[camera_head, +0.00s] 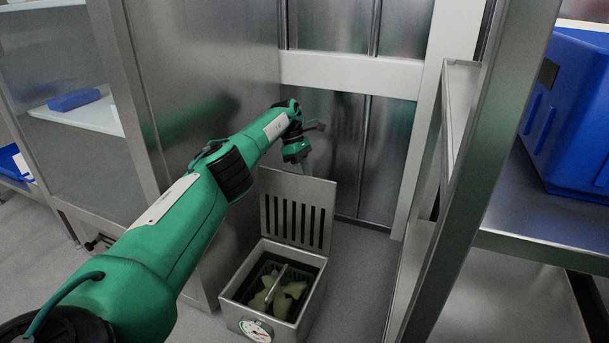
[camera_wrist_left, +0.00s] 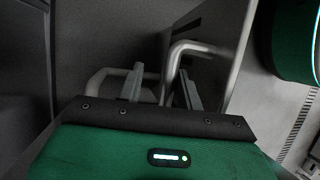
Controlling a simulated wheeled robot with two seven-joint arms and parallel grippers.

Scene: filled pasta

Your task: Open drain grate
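The drain grate (camera_head: 297,208) is a slotted metal lid. In the head view it stands raised, roughly upright, at the back edge of the square metal drain box (camera_head: 231,294). The box top is open. Inside is a dark basket with pale green pieces (camera_head: 289,292) and a metal bar. My left gripper (camera_head: 305,168) points down at the lid's upper edge; contact cannot be told. In the left wrist view its two fingers (camera_wrist_left: 161,88) are apart. A bent grey metal tube (camera_wrist_left: 196,47) shows between and beyond them. My right gripper is not in view.
A steel cabinet side (camera_head: 215,130) stands left of the drain, and steel wall panels (camera_head: 345,125) stand behind it. A steel rack with a blue crate (camera_head: 570,110) is at the right. Bare grey floor (camera_head: 350,275) lies right of the box.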

